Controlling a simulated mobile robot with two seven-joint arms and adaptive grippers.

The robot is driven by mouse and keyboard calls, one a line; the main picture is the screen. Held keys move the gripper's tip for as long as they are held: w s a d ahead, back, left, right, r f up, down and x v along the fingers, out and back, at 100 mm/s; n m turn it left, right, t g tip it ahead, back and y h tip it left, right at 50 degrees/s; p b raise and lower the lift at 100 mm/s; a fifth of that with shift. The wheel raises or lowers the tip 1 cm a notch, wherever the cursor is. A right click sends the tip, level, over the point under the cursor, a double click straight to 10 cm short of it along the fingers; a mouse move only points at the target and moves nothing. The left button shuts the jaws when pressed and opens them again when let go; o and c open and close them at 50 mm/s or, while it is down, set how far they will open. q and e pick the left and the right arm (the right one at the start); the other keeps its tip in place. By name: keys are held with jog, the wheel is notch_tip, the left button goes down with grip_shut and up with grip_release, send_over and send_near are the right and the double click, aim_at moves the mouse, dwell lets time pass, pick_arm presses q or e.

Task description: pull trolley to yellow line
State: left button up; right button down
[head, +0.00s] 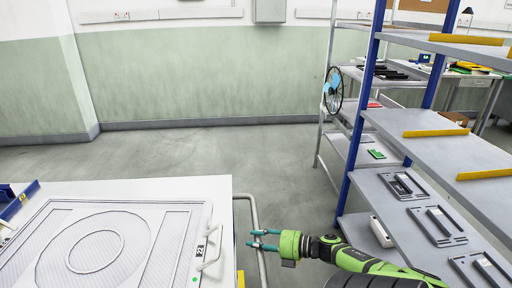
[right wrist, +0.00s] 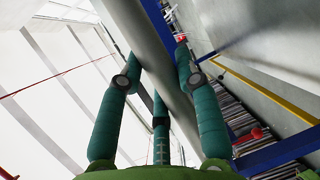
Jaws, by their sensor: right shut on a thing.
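The trolley (head: 215,186) stands at the lower left of the head view, with a pale top and a grey tube handle (head: 245,197) on its right side. My right gripper (head: 258,239), green with teal fingers, reaches in from the right and is shut on this handle. In the right wrist view the handle (right wrist: 150,50) runs as a thick grey bar between the teal fingers (right wrist: 158,80). A small yellow patch (head: 240,279) shows beside the handle at the bottom edge; I cannot tell whether it is the yellow line. My left gripper is not in view.
A white panel with ring markings (head: 180,240) lies on the trolley. A blue-posted shelf rack (head: 367,90) with grey shelves and parts stands close on the right, near my right arm. Open grey floor (head: 200,152) lies behind the trolley, up to the green wall.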

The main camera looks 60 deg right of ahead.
jog(key=shift+s+f, duration=0.1)
jog(key=c, duration=0.8)
grip_release()
jog(key=shift+s+d, duration=0.1)
jog(key=shift+c, duration=0.2)
jog(key=v, duration=1.2)
